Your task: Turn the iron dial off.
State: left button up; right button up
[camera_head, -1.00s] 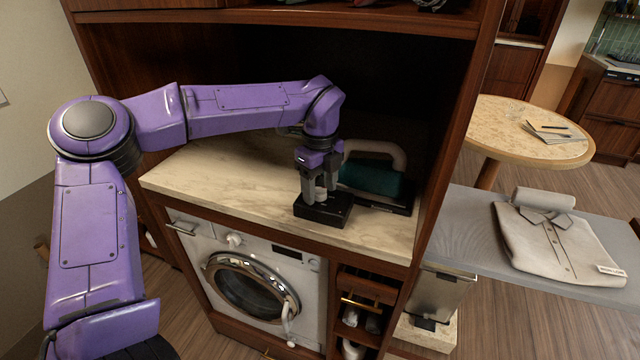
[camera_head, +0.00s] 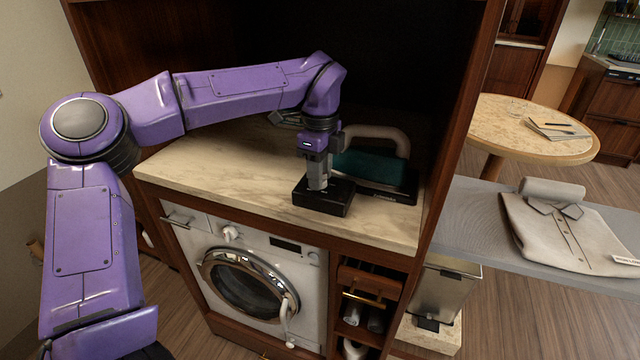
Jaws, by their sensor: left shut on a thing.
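The iron (camera_head: 372,165) has a teal body and a pale handle. It stands on the marble counter inside the dark cabinet niche. A black box-like base (camera_head: 335,197) sits in front of it, near the counter's front edge. My left gripper (camera_head: 318,184) points down over the black base, its fingers closed on the dial. The dial itself is mostly hidden between the fingers. My right gripper is not in view.
A washing machine (camera_head: 205,262) is under the counter (camera_head: 215,178). A wooden cabinet side panel (camera_head: 457,130) stands right of the iron. A folded shirt (camera_head: 570,235) lies on a grey board. The left part of the counter is clear.

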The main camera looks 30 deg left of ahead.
pick_arm(q)
jog(key=n+b, duration=0.2)
jog(key=b, duration=0.1)
jog(key=n+b, duration=0.3)
jog(key=b, duration=0.1)
jog(key=n+b, duration=0.3)
jog(key=shift+f+b, duration=0.3)
jog(key=shift+b, duration=0.05)
jog(key=shift+r+n+b, duration=0.2)
jog(key=shift+n+b, duration=1)
jog(key=shift+b, duration=0.1)
jog(key=shift+r, duration=0.1)
jog(key=o, duration=1)
jog(key=shift+o, duration=0.2)
notch_tip(320, 180, up, 8)
jog(key=p, duration=0.3)
jog(key=shift+f, duration=0.2)
